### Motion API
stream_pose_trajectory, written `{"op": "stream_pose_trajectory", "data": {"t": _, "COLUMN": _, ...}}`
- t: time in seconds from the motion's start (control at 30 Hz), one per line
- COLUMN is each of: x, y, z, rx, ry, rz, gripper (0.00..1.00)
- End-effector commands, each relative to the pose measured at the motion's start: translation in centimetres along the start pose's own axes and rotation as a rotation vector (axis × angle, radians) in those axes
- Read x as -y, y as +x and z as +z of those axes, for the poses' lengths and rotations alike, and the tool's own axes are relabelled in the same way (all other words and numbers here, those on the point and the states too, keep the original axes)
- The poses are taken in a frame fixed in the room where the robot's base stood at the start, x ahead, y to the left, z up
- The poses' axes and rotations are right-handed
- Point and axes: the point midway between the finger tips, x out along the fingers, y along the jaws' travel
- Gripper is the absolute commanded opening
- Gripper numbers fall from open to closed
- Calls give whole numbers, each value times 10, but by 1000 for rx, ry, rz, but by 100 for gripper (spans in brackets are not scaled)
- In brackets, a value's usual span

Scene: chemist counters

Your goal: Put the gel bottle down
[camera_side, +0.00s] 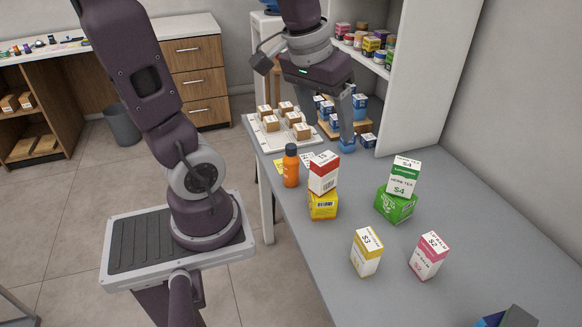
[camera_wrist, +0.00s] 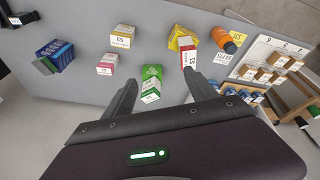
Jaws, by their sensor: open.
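An orange bottle with a dark cap (camera_side: 291,166) stands upright on the grey counter near its left edge. It is the only bottle I can make out on the counter; I cannot read its label. It also shows in the wrist view (camera_wrist: 226,41), at the upper right. My gripper (camera_side: 340,122) is over the counter to the right of the bottle and clear of it. In the wrist view my gripper (camera_wrist: 160,79) has its two fingers spread, with nothing held between them. In the side view one finger is mostly hidden.
A red and white box (camera_side: 323,174) sits on a yellow box (camera_side: 322,205) beside the bottle. A white and green box (camera_side: 404,177) sits on a green box (camera_side: 395,205). Yellow (camera_side: 366,252) and pink (camera_side: 429,256) boxes stand nearer. A white tray (camera_side: 270,139) holds several small boxes.

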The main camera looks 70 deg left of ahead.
Motion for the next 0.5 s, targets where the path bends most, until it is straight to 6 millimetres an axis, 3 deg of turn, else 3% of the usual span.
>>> {"op": "stream_pose_trajectory", "data": {"t": 0.13, "x": 52, "y": 48, "z": -39, "rx": 88, "ry": -224, "rz": -54, "gripper": 66}}
{"op": "stream_pose_trajectory", "data": {"t": 0.23, "x": 110, "y": 95, "z": -56, "rx": 155, "ry": -416, "rz": -103, "gripper": 66}}
{"op": "stream_pose_trajectory", "data": {"t": 0.3, "x": 152, "y": 127, "z": -56, "rx": 198, "ry": -538, "rz": -136, "gripper": 66}}
{"op": "stream_pose_trajectory", "data": {"t": 0.4, "x": 192, "y": 157, "z": -48, "rx": 237, "ry": -648, "rz": -168, "gripper": 66}}
{"op": "stream_pose_trajectory", "data": {"t": 0.5, "x": 209, "y": 171, "z": -42, "rx": 253, "ry": -694, "rz": -181, "gripper": 66}}
